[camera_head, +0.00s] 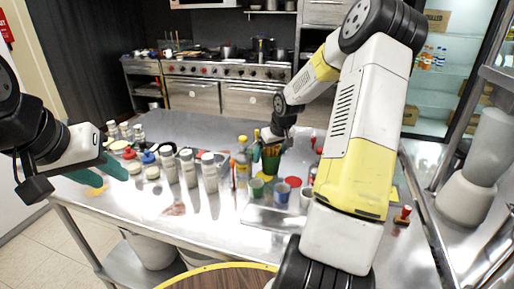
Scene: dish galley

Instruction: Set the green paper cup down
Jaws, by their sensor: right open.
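A green paper cup (257,188) stands upright at the left back of a shallow metal tray (270,218) on the steel table. My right gripper (265,152) is open, above and behind the cup and apart from it; its arm hides part of the right side of the table. One teal fingertip shows, and the other is hard to make out. My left gripper (104,173) is over the table's left edge with teal fingers apart and nothing between them.
A blue cup (281,193) and a pale cup (305,198) stand right of the green one. A green holder with yellow sticks (270,161) is behind. Several white-capped shakers (189,167) stand to the left. The table front left of the tray is mostly clear.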

